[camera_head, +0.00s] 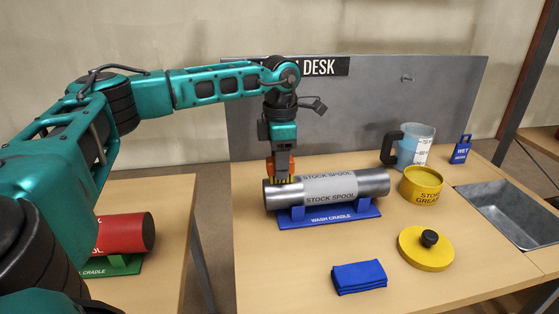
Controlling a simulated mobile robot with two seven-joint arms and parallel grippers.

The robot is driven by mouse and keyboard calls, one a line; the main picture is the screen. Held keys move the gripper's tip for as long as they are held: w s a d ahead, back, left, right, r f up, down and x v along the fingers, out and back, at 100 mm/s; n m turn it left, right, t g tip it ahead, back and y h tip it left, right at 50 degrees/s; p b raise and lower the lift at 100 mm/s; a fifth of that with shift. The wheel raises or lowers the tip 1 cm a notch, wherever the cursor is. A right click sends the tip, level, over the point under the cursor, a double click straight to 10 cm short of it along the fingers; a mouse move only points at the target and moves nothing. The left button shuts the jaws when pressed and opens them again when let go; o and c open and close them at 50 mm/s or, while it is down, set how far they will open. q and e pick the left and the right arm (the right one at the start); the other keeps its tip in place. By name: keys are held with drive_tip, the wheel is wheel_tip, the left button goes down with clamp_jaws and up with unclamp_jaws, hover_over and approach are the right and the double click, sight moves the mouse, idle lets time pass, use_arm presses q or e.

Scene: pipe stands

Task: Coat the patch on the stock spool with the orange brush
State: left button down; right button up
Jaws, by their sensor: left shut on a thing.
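The stock spool (372,185) is a grey metal pipe with a lighter labelled band, lying level in the blue wash cradle (335,219) on the desk. My left gripper (280,152) points down over the spool's left end, shut on the orange brush (283,167). The brush's yellowish bristles are at the top of the spool's left part and look to be touching it. The patch cannot be made out; the brush may cover it. My right gripper is not in view.
A yellow stock grease tub (421,184) stands open right of the spool, its yellow lid (426,250) in front. A jug (412,146), blue wet tag (461,150) and sink (508,213) lie beyond. A folded blue cloth (359,277) is in front. A red spool (125,233) sits left.

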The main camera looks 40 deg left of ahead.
use_arm(q)
drive_tip(key=shift+w+d, duration=0.55)
drive_tip(key=shift+w, duration=0.1)
drive_tip(key=shift+s+a+f, duration=0.15)
drive_tip(key=shift+s+a, duration=0.6)
drive_tip(key=shift+s, duration=0.25)
drive_tip(key=shift+w+d+p, duration=0.5)
drive_tip(key=shift+w+d, duration=0.25)
drive_tip(key=shift+w, duration=0.2)
drive_tip(key=shift+s+a+r+p, duration=0.2)
drive_tip(key=shift+s+a+p, duration=0.1)
drive_tip(key=shift+s+a, duration=0.55)
drive_tip(key=shift+w+d+f, duration=0.1)
drive_tip(key=shift+w+d, duration=0.75)
drive_tip(key=shift+w, duration=0.05)
drive_tip(key=shift+r+p, duration=0.55)
drive_tip(key=shift+r, duration=0.5)
